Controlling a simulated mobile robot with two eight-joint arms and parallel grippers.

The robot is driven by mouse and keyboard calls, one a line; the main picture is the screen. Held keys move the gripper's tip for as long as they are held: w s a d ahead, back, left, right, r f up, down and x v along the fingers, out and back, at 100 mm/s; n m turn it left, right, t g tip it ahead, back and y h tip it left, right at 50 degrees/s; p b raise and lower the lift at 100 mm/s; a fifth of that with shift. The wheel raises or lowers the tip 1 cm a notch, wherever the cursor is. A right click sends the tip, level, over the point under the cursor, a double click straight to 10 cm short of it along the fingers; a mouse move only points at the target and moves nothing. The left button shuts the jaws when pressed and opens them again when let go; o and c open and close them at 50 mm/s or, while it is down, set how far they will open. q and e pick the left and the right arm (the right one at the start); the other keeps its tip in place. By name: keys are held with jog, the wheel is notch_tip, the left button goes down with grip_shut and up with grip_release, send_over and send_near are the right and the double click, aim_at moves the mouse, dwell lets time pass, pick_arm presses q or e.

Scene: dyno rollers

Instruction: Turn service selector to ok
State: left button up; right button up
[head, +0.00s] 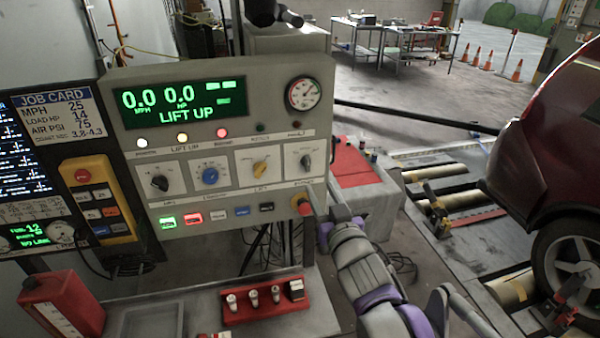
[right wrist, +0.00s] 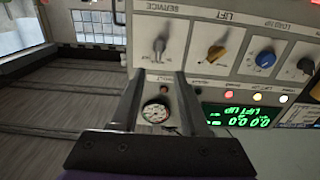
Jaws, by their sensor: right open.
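The service selector (head: 306,160) is a dark knob on a white plate at the right end of the control panel's (head: 228,188) knob row. In the right wrist view, which is upside down, the selector (right wrist: 159,46) shows grey under the word SERVICE. Its position marks are too small to read. My right gripper (head: 326,206) is in front of the panel's lower right corner, below the selector. In the wrist view the open fingers (right wrist: 158,76) are spread to either side of the selector's line, with nothing between them. Contact with the knob cannot be told. My left gripper is out of view.
A yellow lift knob (head: 260,168) sits left of the selector. A red-orange button (head: 303,203) is close to my right fingers. The display (head: 180,103) reads LIFT UP. A red car (head: 555,130) stands at right. A red tray (head: 264,302) lies on the bench below.

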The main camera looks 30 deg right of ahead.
aim_at(309, 164)
jog(key=x, duration=1.1)
jog(key=shift+s+d+p, duration=0.1)
jog(key=shift+d+p, duration=0.1)
jog(key=shift+p, duration=0.2)
jog(key=shift+c, duration=0.3)
grip_shut()
